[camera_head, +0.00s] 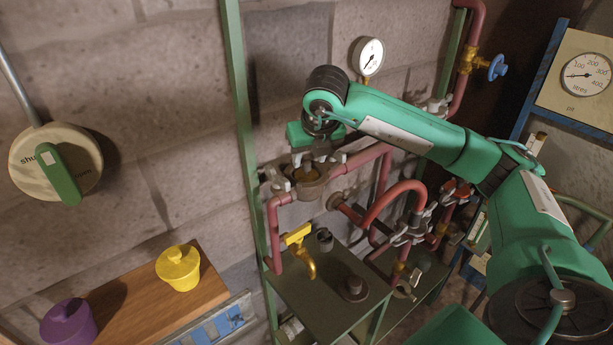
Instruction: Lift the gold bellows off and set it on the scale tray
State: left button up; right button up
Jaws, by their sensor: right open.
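My right gripper (316,158) points down just above this joint. Its fingers are apart; whether they touch the gold part cannot be told. The scale's dial board (573,85) stands at the upper right; I cannot make out its tray, which may be behind my right arm. My left gripper is not in view.
Reddish pipes (392,200) with several clamps run right of and below the joint. A yellow tap (299,236) hangs below it over a green stand (318,292). A yellow pot (178,268) and purple pot (68,322) are on a wooden shelf (140,300) at lower left.

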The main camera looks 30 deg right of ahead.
jog(key=shift+p+x, duration=0.55)
jog(key=shift+x, duration=0.5)
jog(key=shift+w+f, duration=0.2)
jog(key=shift+f, duration=0.3)
grip_shut()
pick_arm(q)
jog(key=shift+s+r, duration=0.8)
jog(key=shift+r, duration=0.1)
pick_arm(e)
notch_tip(320, 180, up, 9)
jog(key=b, duration=0.3)
jog(key=shift+w+r, duration=0.1)
jog(key=shift+r, duration=0.05)
jog(key=r, duration=0.1)
pick_arm(q)
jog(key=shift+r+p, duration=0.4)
jog(key=shift+p, duration=1.55)
pick_arm(e)
notch_tip(320, 180, up, 7)
send_over(307, 163)
jog(key=shift+r, duration=0.15)
